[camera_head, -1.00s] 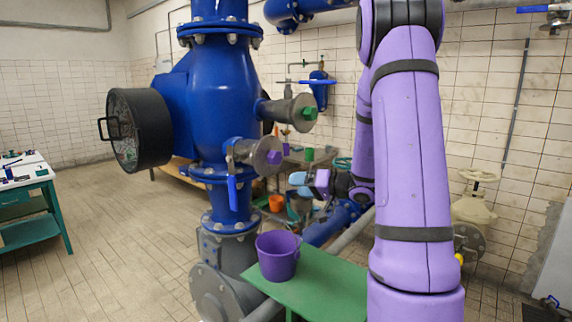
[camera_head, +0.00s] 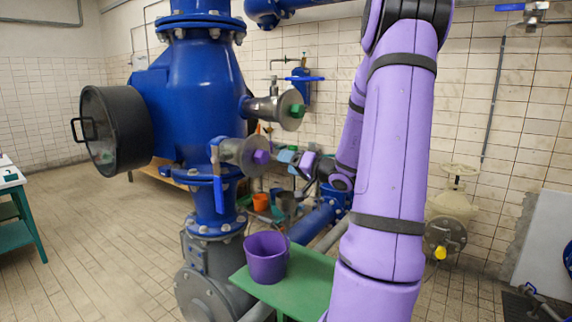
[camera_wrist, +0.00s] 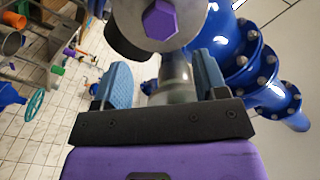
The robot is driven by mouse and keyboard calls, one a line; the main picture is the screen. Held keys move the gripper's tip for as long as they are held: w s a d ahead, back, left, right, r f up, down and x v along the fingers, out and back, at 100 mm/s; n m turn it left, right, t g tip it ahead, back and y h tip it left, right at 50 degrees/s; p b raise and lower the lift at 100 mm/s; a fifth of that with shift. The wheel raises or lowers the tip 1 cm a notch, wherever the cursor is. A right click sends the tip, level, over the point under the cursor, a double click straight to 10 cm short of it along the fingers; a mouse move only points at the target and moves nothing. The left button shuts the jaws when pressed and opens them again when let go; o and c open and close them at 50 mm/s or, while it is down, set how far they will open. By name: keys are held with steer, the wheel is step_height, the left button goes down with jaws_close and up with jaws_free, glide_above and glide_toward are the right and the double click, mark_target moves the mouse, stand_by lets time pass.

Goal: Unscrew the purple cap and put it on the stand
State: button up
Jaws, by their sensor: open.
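The purple hexagonal cap (camera_head: 261,157) sits on the end of the lower grey flanged side pipe of the big blue vessel. It also shows at the top of the wrist view (camera_wrist: 160,19). My gripper (camera_head: 287,156) is just right of the cap at about its height. In the wrist view my gripper (camera_wrist: 161,78) has its two blue fingers apart with nothing held between them, and the cap lies beyond the fingertips. A green stand (camera_head: 312,281) is below, with a purple bucket (camera_head: 267,260) on it.
A green cap (camera_head: 297,110) is on the upper side pipe. A blue-handled valve lever (camera_head: 218,192) hangs left of the purple cap. Open tiled floor (camera_head: 110,250) is at left.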

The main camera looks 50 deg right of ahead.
mark_target(265, 158)
steer(key=shift+w+a, duration=0.15)
steer(key=shift+w, duration=1.6)
steer(key=shift+w+a, duration=0.15)
steer(key=shift+w, duration=1.65)
steer(key=shift+w+a, duration=0.15)
steer(key=shift+w, duration=1.6)
steer(key=c, duration=0.8)
steer(key=n, duration=0.2)
steer(key=shift+a+n, duration=0.1)
steer(key=shift+n, duration=0.3)
steer(key=shift+c, duration=0.2)
steer(key=n, duration=0.5)
steer(key=shift+n, duration=0.3)
steer(key=n, duration=0.4)
steer(key=shift+n, duration=0.7)
steer(key=shift+f+n, duration=0.15)
steer(key=shift+n, duration=0.15)
steer(key=shift+s+n, duration=0.1)
steer(key=shift+n, duration=1.1)
